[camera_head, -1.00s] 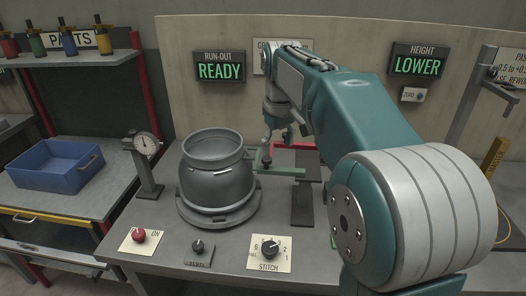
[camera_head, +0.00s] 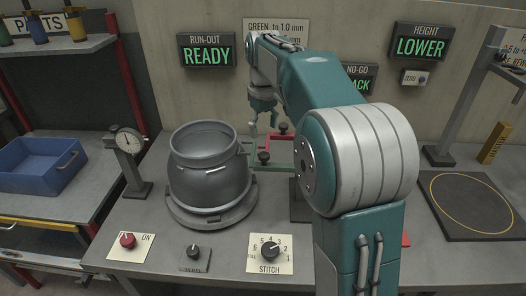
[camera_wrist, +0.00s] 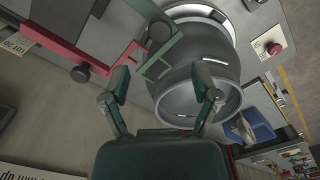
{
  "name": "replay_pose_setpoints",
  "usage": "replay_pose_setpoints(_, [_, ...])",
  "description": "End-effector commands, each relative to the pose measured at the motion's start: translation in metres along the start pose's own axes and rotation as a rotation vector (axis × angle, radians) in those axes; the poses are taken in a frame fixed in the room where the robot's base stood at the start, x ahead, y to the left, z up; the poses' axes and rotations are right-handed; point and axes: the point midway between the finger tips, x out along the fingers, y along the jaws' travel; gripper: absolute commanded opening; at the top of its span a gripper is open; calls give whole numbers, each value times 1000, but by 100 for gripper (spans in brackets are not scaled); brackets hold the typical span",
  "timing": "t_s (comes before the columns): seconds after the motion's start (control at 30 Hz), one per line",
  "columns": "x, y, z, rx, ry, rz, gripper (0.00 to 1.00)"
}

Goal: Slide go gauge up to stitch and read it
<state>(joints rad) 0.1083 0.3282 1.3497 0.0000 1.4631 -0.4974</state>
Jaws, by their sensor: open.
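The grey cylinder vessel (camera_head: 208,182) stands upright on a round base on the bench; it also shows in the wrist view (camera_wrist: 178,98). The green gauge (camera_head: 275,168), which I take for the go gauge, lies just right of the vessel and carries a black knob (camera_head: 263,156). In the wrist view the green gauge (camera_wrist: 157,69) reaches to the vessel's side; I cannot tell whether they touch. My gripper (camera_head: 264,127) is open and empty, behind and above the green gauge. In the wrist view the fingers (camera_wrist: 163,88) are spread apart. My arm hides part of the gauge stand.
A red gauge (camera_wrist: 62,48) with a dark knob lies beside the green one. A dial indicator (camera_head: 129,141) stands left of the vessel. Knobs, including the stitch dial (camera_head: 270,250), line the front. Displays read READY (camera_head: 206,51) and LOWER (camera_head: 419,42).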

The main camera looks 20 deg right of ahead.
Motion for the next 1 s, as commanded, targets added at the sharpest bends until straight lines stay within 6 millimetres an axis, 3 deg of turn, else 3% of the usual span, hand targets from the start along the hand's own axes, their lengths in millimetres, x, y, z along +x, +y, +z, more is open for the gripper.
replay_pose_setpoints(0.2, [42,0,0,0,-4,-2,78])
replay_pose_setpoints(0.4, [71,0,0,0,-2,-1,78])
replay_pose_setpoints(0.8, [81,0,0,0,0,0,78])
replay_pose_setpoints(0.83, [81,0,0,0,0,0,69])
replay_pose_setpoints(0.9, [81,0,0,0,0,0,38])
replay_pose_setpoints(1.0, [81,0,0,0,0,0,0])
